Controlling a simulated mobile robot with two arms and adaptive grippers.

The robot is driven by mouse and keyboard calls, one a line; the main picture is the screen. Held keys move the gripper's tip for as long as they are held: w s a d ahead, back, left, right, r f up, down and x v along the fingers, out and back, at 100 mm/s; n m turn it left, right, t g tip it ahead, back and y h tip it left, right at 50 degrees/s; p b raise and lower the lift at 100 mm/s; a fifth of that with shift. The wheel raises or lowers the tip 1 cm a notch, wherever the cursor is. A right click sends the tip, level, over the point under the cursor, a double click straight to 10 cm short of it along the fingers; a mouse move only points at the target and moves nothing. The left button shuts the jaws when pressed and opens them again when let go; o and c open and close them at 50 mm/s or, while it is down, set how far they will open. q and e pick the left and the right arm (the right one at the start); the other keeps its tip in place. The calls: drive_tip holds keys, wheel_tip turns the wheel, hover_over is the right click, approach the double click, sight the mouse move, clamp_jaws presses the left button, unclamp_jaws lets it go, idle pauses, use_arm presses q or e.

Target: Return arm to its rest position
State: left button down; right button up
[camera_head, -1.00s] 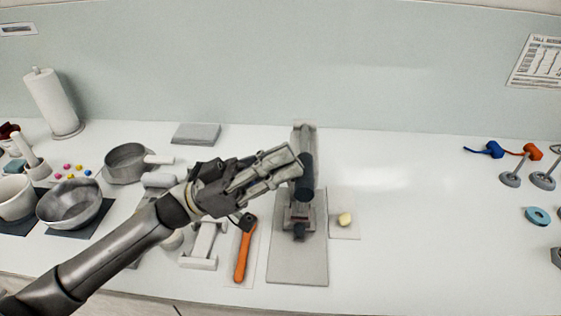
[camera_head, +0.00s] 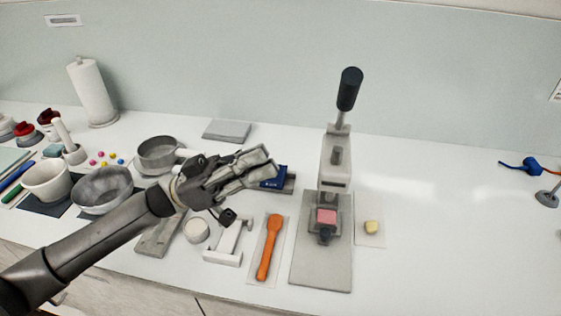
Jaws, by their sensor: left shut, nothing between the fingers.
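My left gripper (camera_head: 268,169) is in the middle of the head view, its arm coming in from the lower left. Its fingers are together and empty, above the bench and left of the press. The press (camera_head: 336,165) stands on a grey base plate with its dark-handled lever pointing up. A pink block (camera_head: 326,216) sits at the front of the press. My right gripper is not in view.
An orange spoon-like tool (camera_head: 268,246) lies on a mat left of the press. A blue item (camera_head: 273,182) is partly hidden behind my fingers. Bowls (camera_head: 102,190) and a pan (camera_head: 158,154) stand at left.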

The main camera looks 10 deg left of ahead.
use_arm(q)
drive_tip(key=shift+a+f, duration=0.1)
drive_tip(key=shift+a, duration=0.2)
